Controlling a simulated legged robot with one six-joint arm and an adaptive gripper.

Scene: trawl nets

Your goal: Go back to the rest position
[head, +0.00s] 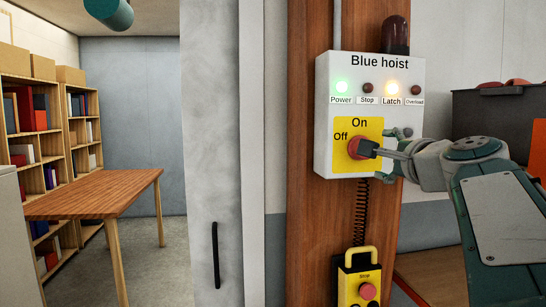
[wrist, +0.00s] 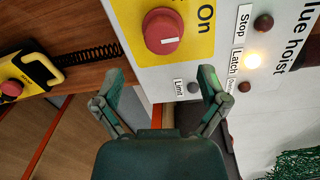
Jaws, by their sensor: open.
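The white hoist panel (head: 325,120) labelled "Blue hoist" is on a wooden post. Its red rotary knob (head: 354,147) sits on a yellow plate marked On and Off, and also shows in the wrist view (wrist: 163,36). There, the knob's white mark lies along the direction of the On label. My gripper (head: 386,162) is in front of the panel's lower right and partly covers the knob in the head view. In the wrist view my gripper (wrist: 160,78) has its fingers spread with nothing between them, and the knob is beyond the fingertips.
The Power lamp (head: 341,87) glows green and the Latch lamp (head: 392,87) glows amber; Stop and Overload are dark. A yellow pendant (head: 358,262) with a red button hangs below on a coiled cord. A wooden table (head: 100,194) and shelves stand at left. A dark bin (head: 490,120) is behind my arm.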

